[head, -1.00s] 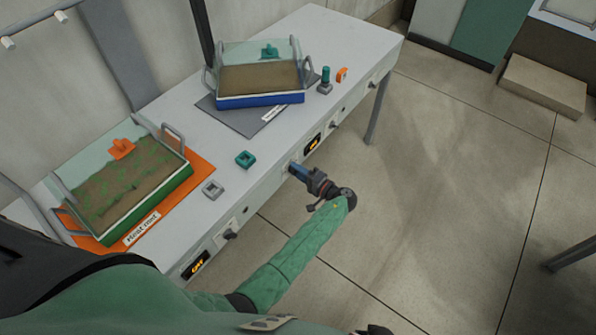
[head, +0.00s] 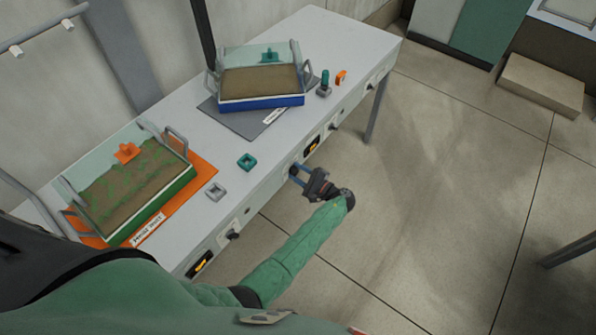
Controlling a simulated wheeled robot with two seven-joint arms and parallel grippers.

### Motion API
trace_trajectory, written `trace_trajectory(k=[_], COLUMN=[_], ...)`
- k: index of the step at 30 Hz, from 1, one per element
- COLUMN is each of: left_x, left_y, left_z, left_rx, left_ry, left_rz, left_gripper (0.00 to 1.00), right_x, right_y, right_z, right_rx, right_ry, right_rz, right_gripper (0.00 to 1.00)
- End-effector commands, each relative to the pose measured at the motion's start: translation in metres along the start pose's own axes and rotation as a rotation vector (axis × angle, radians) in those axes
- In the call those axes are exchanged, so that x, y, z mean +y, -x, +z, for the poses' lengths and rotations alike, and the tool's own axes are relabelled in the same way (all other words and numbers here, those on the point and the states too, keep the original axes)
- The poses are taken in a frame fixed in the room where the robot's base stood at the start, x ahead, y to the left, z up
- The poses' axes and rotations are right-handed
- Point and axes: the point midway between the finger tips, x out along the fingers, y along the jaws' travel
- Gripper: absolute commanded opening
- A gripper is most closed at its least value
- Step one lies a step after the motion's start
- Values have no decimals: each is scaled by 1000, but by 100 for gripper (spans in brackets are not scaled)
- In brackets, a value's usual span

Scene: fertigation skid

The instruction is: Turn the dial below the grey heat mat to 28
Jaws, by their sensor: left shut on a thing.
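The grey heat mat (head: 228,121) lies on the bench, under a blue-based tray (head: 262,101). Below it on the bench front are a lit display (head: 312,144) and a dark knob (head: 334,126). My left gripper (head: 294,173) is at the bench front, just left of that display. The display's number is too small to read. My right gripper is not in view.
An orange mat (head: 205,172) with a green-based tray (head: 150,208) lies at the left. Below it are another knob (head: 233,235) and lit display (head: 200,263). Small green (head: 247,161) and grey (head: 215,191) blocks lie on the bench.

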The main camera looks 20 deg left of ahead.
Motion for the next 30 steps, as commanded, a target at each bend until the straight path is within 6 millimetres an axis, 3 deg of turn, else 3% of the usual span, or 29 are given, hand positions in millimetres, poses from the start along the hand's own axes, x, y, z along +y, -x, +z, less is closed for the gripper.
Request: trace_trajectory(k=[20,21,24,30], left_x=[0,0,0,0], left_y=[1,1,1,0], left_z=[-1,-1,-1,0], left_rx=[3,3,2,1], left_ry=[-64,-64,-64,-63], left_rz=[0,0,0,0], left_gripper=[13,39,57,57], right_x=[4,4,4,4], right_y=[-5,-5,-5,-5], right_z=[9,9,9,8], right_rx=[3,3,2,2], right_ry=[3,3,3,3], right_rz=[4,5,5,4], right_gripper=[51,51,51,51])
